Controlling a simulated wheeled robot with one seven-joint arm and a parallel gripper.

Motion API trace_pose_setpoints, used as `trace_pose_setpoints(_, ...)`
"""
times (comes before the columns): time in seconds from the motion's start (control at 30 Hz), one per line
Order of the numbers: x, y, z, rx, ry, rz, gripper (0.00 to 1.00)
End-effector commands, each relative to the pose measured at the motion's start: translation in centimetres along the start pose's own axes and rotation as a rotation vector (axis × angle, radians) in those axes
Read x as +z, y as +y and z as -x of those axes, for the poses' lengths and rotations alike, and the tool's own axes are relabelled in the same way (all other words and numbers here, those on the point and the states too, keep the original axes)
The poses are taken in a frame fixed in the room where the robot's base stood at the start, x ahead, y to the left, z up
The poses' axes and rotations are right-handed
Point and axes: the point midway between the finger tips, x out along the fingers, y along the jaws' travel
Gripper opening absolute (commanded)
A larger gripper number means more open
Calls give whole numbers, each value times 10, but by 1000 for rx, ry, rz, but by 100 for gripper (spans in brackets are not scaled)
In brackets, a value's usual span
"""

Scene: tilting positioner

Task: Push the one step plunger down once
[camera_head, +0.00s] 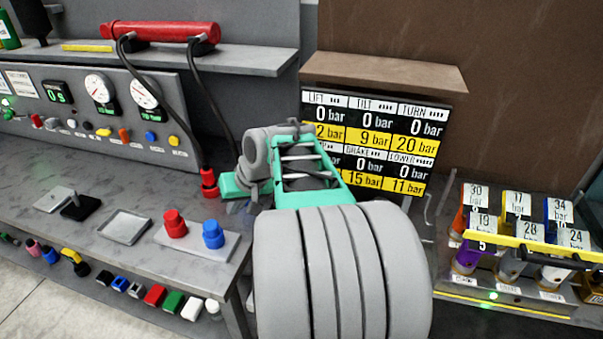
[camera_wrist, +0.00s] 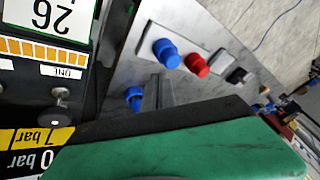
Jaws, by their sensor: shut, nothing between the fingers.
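My gripper (camera_head: 236,206) is shut and empty, mostly hidden by my own arm in the head view. It is over the back right of the grey bench, just right of a red hose coupling (camera_head: 208,182). In the wrist view my green gripper body fills the bottom. There a small silver knob (camera_wrist: 60,94) stands on a dark panel at the left, next to a white label that seems to read ONE (camera_wrist: 56,71). This may be the one step plunger. The knob is apart from my gripper. In the head view I cannot make it out; my arm covers that area.
A red cap (camera_head: 174,225) and a blue cap (camera_head: 213,235) stand on a plate at the bench's front right. A pressure board (camera_head: 375,140) is behind my arm. A tagged rack (camera_head: 520,245) stands right. A gauge panel (camera_head: 120,105) backs the bench. Black hoses hang near my gripper.

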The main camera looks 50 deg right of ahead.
Motion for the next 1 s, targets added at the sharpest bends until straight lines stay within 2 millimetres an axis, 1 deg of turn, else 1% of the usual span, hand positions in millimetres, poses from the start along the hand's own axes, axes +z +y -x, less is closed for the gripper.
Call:
trace_pose_setpoints(0.03, -24, 26, 21, -11, 32, -61, 0)
trace_pose_setpoints(0.07, -35, 41, 29, -21, 56, -92, 0)
trace_pose_setpoints(0.1, -48, 61, 40, -36, 86, -131, 0)
trace_pose_setpoints(0.13, -56, 76, 48, -45, 110, -159, 0)
trace_pose_setpoints(0.2, -70, 110, 67, -68, 161, -217, 0)
trace_pose_setpoints(0.3, -80, 148, 89, -92, 222, -276, 0)
trace_pose_setpoints(0.4, -82, 170, 102, -106, 259, -308, 0)
trace_pose_setpoints(0.5, -83, 178, 106, -112, 274, -319, 0)
trace_pose_setpoints(0.77, -82, 178, 105, -112, 275, -318, 0)
trace_pose_setpoints(0.87, -81, 179, 103, -112, 274, -318, 0)
trace_pose_setpoints(1.0, -76, 182, 94, -112, 274, -318, 0)
